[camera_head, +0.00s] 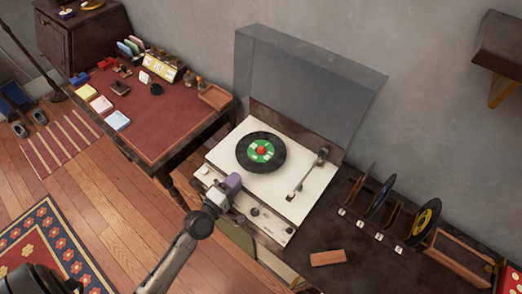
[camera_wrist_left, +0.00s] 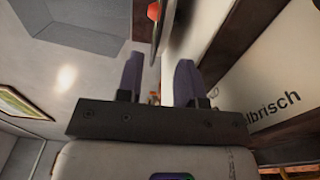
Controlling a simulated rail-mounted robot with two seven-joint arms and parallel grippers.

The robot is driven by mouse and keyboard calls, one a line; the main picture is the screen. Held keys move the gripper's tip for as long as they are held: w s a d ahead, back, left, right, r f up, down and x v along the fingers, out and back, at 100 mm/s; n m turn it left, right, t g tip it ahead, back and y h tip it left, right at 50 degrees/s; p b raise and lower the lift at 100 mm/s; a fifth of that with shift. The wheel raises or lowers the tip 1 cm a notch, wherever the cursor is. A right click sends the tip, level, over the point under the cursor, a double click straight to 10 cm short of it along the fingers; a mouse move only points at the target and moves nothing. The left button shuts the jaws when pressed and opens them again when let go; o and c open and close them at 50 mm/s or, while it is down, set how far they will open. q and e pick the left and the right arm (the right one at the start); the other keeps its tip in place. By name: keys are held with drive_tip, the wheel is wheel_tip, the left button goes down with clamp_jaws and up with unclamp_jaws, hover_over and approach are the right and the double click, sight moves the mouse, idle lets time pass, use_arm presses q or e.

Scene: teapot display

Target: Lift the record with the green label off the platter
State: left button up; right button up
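The black record (camera_head: 245,146) with the green label lies on the platter of the white turntable (camera_head: 222,152). A red knob (camera_head: 261,150) stands at its centre. The platter under it is hidden. My left gripper (camera_head: 231,187) is at the turntable's front left edge, in front of the record and apart from it. In the left wrist view its two purple fingers (camera_wrist_left: 159,62) are spread with nothing between them. A thin dark disc edge, apparently the record (camera_wrist_left: 164,22), shows beyond them with a red spot. My right gripper is not seen.
The tonearm (camera_head: 308,174) is at the right of the record. The smoky lid (camera_head: 305,80) stands open behind. A rack of upright records (camera_head: 379,199) and a brown block (camera_head: 328,257) are on the right. A red-topped desk (camera_head: 160,122) stands left.

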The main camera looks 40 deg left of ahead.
sight(246, 177)
use_arm(q)
drive_tip(key=w, duration=0.4)
drive_tip(key=shift+w+d+r, duration=0.1)
drive_tip(key=shift+d+r, duration=0.05)
drive_tip(key=shift+d, duration=0.15)
drive_tip(key=shift+w, duration=0.45)
clamp_jaws()
